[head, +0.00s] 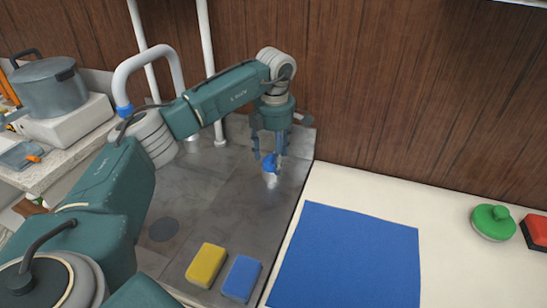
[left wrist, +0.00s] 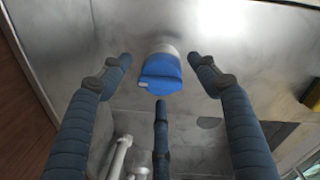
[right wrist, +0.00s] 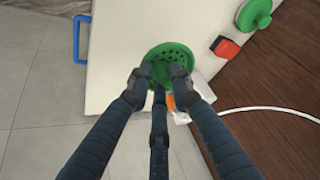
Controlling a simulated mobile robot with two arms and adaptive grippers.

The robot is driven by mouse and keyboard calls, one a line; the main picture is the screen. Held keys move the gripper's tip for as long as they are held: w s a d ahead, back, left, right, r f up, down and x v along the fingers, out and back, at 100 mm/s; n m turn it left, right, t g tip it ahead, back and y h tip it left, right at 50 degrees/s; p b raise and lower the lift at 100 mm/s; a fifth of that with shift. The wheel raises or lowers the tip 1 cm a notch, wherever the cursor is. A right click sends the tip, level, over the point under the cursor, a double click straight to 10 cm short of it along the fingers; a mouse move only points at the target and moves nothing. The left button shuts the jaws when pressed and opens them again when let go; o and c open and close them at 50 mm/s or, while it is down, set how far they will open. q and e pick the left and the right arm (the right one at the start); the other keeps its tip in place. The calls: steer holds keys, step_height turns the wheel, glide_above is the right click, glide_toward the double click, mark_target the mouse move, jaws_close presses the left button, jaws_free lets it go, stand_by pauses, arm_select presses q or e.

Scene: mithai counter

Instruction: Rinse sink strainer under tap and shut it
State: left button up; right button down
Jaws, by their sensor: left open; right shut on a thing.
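A blue tap knob (head: 270,162) on a short grey post stands at the back right of the grey sink surface (head: 235,195). My left gripper (head: 268,148) is open above it, fingers pointing down around the knob. In the left wrist view, the blue knob (left wrist: 161,73) lies between the spread fingers (left wrist: 160,82), apparently untouched. A green strainer with holes (right wrist: 179,54) is held in my right gripper (right wrist: 163,82), whose fingers are shut on its middle. Neither shows in the head view. A white arched pipe (head: 148,52) with a blue band rises behind my left arm.
A yellow sponge (head: 206,265) and a blue sponge (head: 241,278) lie at the sink's front. A blue mat (head: 350,262) covers part of the white counter (head: 450,275). A green knobbed lid (head: 493,222) and a red block (head: 537,232) sit at right. A pot (head: 48,88) stands left.

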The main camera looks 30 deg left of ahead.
arm_select(q)
step_height(320, 180, up, 11)
steer(key=shift+s+d, duration=0.2)
steer(key=shift+d, duration=0.15)
steer(key=shift+r, duration=0.2)
